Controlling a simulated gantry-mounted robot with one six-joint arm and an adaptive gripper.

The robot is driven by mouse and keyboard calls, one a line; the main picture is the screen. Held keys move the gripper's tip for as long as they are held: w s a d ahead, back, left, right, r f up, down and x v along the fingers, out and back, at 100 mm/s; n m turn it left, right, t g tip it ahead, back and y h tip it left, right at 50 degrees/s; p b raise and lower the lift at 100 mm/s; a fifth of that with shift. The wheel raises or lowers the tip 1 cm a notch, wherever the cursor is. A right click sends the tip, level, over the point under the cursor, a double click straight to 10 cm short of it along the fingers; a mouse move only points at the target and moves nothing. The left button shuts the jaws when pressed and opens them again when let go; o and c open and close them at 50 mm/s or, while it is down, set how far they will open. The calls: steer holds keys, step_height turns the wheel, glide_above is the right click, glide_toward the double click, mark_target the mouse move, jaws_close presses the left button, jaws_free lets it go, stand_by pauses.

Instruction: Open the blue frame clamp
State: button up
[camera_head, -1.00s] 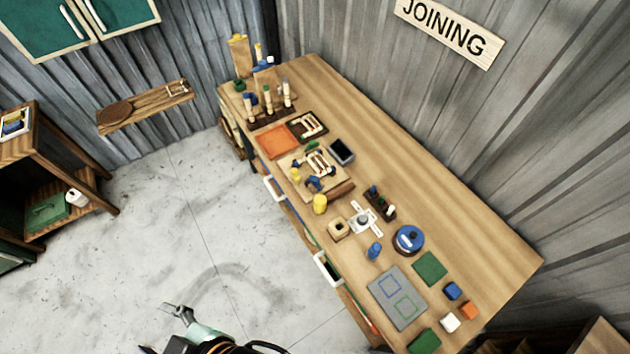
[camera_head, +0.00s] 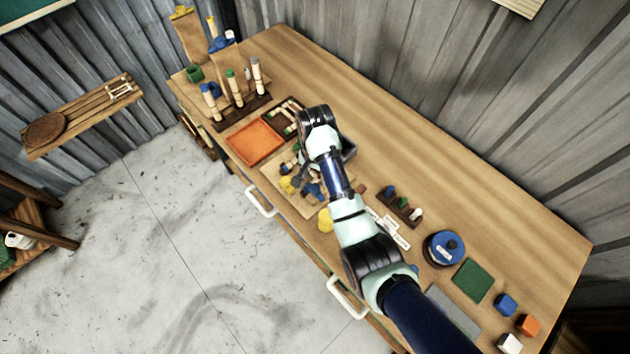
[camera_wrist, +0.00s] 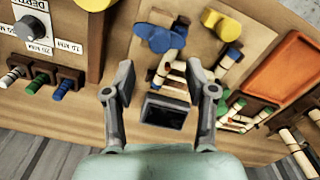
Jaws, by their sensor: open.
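The blue frame clamp (camera_wrist: 158,38) shows in the wrist view at top centre, on a wooden board beside a pale rattan frame (camera_wrist: 172,72). In the head view the clamp (camera_head: 313,190) is partly hidden by my arm. A yellow clamp (camera_wrist: 222,28) sits on the other side of the board. My gripper (camera_wrist: 163,78) is open and empty, with its fingers spread above the bench. The clamp lies beyond the fingertips, apart from them. I cannot tell the clamp's lever position.
A dark tray (camera_wrist: 168,112) lies below the finger gap. An orange tray (camera_head: 255,141), a rod stand (camera_head: 240,108) and a dark rack of pegs (camera_head: 400,206) are nearby. A blue round device (camera_head: 444,248) stands farther right. The bench's back strip is clear.

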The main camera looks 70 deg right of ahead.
mark_target(315, 188)
step_height(315, 188, down, 8)
steer(key=shift+a+r+b, duration=0.1)
steer(key=shift+r+b, duration=0.15)
steer(key=shift+b, duration=0.3)
steer(key=shift+c, duration=0.2)
jaws_close()
